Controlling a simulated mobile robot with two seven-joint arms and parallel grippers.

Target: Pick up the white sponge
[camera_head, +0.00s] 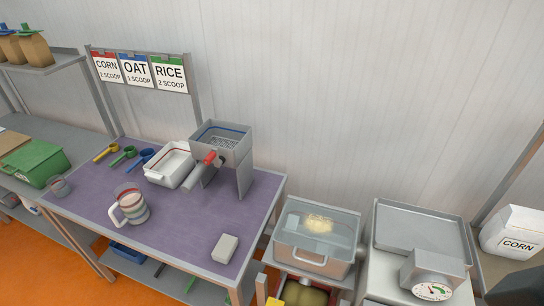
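The white sponge (225,248) is a small pale block lying on the purple table top (188,225), near its front right corner. It looks whole, with nothing on it or touching it. Neither of my grippers shows in the head view, so I cannot see whether they are open or shut.
A measuring jug (130,207) stands left of the sponge. A white tray (170,164) and a metal machine (226,150) stand behind it. Yellow, green and blue scoops (123,156) lie at the back left. A lidded glass-topped container (317,238) and a scale (432,275) stand right of the table.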

